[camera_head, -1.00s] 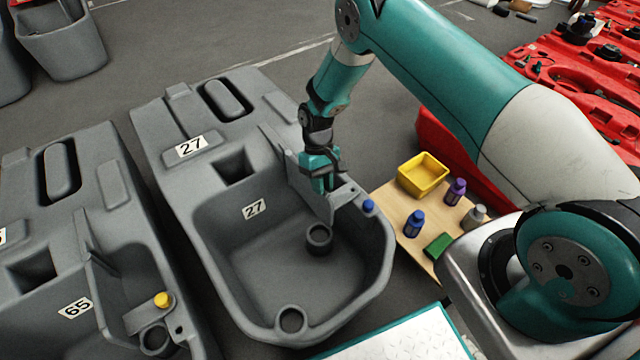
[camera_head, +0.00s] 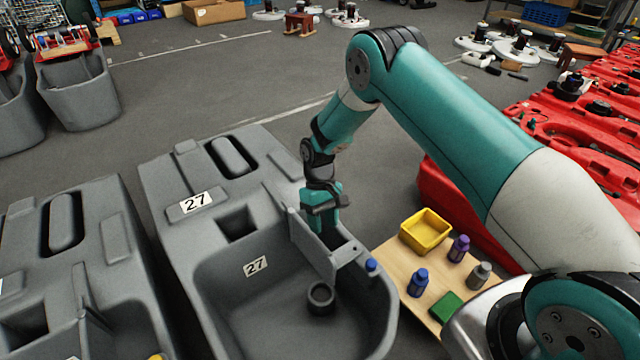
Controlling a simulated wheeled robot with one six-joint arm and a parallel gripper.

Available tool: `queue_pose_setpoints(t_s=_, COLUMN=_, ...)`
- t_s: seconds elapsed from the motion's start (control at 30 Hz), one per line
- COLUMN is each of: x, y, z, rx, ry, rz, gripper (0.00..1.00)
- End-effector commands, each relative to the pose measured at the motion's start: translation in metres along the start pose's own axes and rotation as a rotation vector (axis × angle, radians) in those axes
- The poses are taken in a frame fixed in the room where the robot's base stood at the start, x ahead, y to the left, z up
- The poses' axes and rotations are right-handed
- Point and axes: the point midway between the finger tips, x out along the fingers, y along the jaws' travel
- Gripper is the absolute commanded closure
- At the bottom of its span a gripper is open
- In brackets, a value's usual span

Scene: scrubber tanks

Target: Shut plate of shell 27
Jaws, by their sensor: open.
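Shell 27 (camera_head: 165,235) is a grey tank with two "27" labels, one on its top and one inside its basin. Its plate (camera_head: 313,248) is a thin grey panel standing upright at the right side of the basin, beside a small ledge with a blue cap (camera_head: 371,265). My gripper (camera_head: 326,222) points down at the plate's right face, near its upper edge. Its jaws are open; the fingertips are partly hidden behind the plate, and I cannot tell whether they touch it. A dark round port (camera_head: 321,297) stands on the basin floor.
Another grey shell (camera_head: 85,225) stands close on the left. At right, a wooden board (camera_head: 408,290) holds a yellow bin (camera_head: 425,231), several small bottles and a green block (camera_head: 446,307). Red shells (camera_head: 570,165) lie beyond.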

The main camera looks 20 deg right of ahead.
Motion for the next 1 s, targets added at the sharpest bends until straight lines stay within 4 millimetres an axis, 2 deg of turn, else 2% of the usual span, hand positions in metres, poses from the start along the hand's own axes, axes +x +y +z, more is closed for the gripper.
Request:
queue_pose_setpoints(t_s=0.03, x=-0.017, y=0.0, z=-0.001, rx=0.0, ry=0.006, rz=0.001, gripper=0.57)
queue_pose_setpoints(t_s=0.2, x=-0.06, y=0.0, z=0.0, rx=-0.002, ry=0.004, rz=0.001, gripper=0.57)
queue_pose_setpoints(t_s=0.4, x=-0.097, y=0.001, z=0.0, rx=-0.001, ry=0.004, rz=0.0, gripper=0.57)
queue_pose_setpoints(t_s=0.6, x=-0.113, y=0.001, z=0.0, rx=0.001, ry=0.002, rz=0.0, gripper=0.57)
queue_pose_setpoints(t_s=1.0, x=-0.114, y=0.0, z=0.0, rx=0.0, ry=0.001, rz=0.0, gripper=0.57)
